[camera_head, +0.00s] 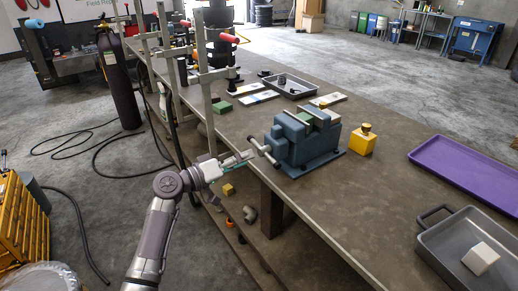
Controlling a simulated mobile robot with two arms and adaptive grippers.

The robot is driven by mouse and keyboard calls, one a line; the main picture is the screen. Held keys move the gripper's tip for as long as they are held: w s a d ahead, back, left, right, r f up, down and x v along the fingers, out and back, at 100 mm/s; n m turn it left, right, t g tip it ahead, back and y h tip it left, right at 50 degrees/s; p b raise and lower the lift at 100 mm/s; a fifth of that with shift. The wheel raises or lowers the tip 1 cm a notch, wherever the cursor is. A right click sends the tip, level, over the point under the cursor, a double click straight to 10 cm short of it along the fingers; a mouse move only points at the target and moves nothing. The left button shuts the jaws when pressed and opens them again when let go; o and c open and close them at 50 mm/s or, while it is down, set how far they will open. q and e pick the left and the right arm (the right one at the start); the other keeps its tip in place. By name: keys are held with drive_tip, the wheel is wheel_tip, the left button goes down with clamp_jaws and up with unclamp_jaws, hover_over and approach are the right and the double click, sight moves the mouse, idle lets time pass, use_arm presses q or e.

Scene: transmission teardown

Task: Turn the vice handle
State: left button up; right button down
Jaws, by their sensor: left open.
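A blue vice (310,150) stands on the long brown workbench (350,205), with a green and grey piece (316,115) at its jaws. The vice handle (264,151) is a slanted metal bar with dark ends on the vice's left side, facing the bench edge. My left gripper (245,157) is open at the bench edge, just left of the handle. Its fingertips point toward the bar; I cannot tell whether they touch it. My right gripper is not in view.
A yellow block (363,140) stands just right of the vice. A purple tray (470,170) and a grey tray (425,242) with a white cube (480,258) lie to the right. Upright metal clamp stands (205,85) line the bench's left edge. The bench's front middle is clear.

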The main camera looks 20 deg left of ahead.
sight(259, 153)
use_arm(q)
drive_tip(key=p+x, duration=0.1)
drive_tip(key=x, duration=0.4)
drive_tip(key=shift+w+d, duration=0.2)
drive_tip(key=shift+w, duration=0.05)
clamp_jaws()
